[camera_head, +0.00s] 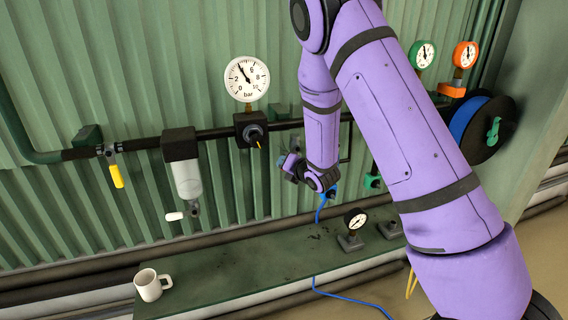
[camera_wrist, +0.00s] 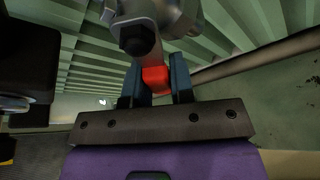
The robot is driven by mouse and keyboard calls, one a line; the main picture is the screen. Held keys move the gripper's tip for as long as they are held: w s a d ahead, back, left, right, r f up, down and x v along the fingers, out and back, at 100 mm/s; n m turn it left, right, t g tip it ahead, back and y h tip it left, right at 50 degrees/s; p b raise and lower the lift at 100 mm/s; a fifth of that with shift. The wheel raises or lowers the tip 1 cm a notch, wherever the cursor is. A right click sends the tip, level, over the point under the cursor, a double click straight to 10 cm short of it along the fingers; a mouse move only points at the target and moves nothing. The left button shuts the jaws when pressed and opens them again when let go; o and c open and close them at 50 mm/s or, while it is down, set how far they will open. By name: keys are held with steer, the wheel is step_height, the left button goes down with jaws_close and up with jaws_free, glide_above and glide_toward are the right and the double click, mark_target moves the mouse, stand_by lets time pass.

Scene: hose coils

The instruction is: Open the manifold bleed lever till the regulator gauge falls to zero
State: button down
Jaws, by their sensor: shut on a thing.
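The regulator gauge (camera_head: 246,78) is a white dial marked in bar, standing on a dark regulator body (camera_head: 250,130); its needle points up and left, near 4. In the wrist view a lever with a red grip (camera_wrist: 155,78) hangs from a metal valve body (camera_wrist: 165,18). My gripper (camera_wrist: 157,92) is shut on the red grip, one blue-grey finger on each side. In the head view my gripper (camera_head: 290,163) is at the dark pipe, just right of the regulator. The lever is hidden there by my gripper and arm.
A yellow-handled valve (camera_head: 117,175) and a filter bowl (camera_head: 187,178) with a white-tipped lever hang left on the pipe. A green-rimmed gauge (camera_head: 421,54), an orange-rimmed gauge (camera_head: 465,54) and a hose reel (camera_head: 485,128) are right. A mug (camera_head: 152,285) and small gauge (camera_head: 356,218) stand on the bench.

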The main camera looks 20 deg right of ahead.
steer(key=shift+d+f+n, duration=0.15)
steer(key=shift+d+n, duration=0.05)
steer(key=shift+n, duration=0.1)
stand_by(0.4)
steer(key=c, duration=1)
jaws_free()
steer(key=v, duration=1.1)
steer(key=shift+a, duration=0.15)
